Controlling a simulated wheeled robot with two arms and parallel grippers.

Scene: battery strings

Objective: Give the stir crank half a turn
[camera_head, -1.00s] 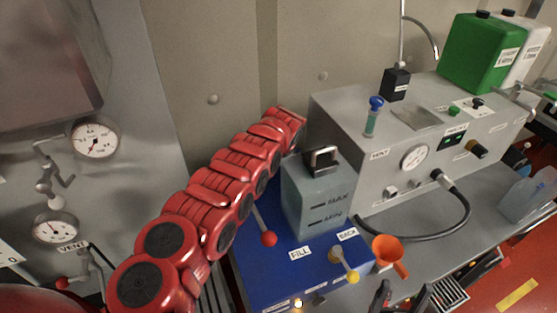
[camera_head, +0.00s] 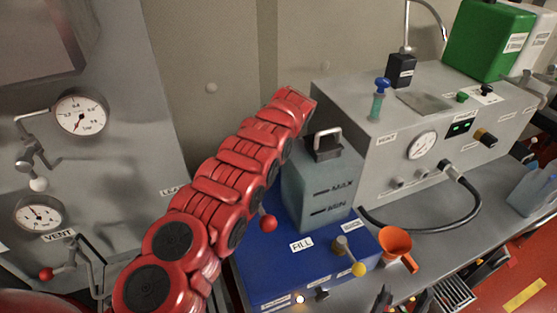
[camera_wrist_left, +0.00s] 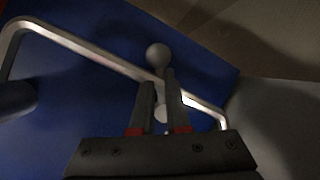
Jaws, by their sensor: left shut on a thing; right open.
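My left arm runs up across the head view, and its gripper is hidden there. In the left wrist view my left gripper (camera_wrist_left: 160,90) is shut on what looks like the stir crank's handle; a pale ball knob (camera_wrist_left: 158,54) shows just beyond its fingertips. A bent metal bar (camera_wrist_left: 82,45) crosses behind the fingers, over a blue surface; whether it is part of the crank I cannot tell. In the head view my right gripper (camera_head: 404,300) is open and empty at the bottom edge, below the orange funnel.
A grey MIN/MAX tank (camera_head: 320,190) stands on the blue box (camera_head: 262,262), with red-ball (camera_head: 268,222) and yellow-ball (camera_head: 359,269) levers near it. The orange funnel (camera_head: 396,241) sits right of the box. A grey console (camera_head: 375,155) with a black hose stands behind.

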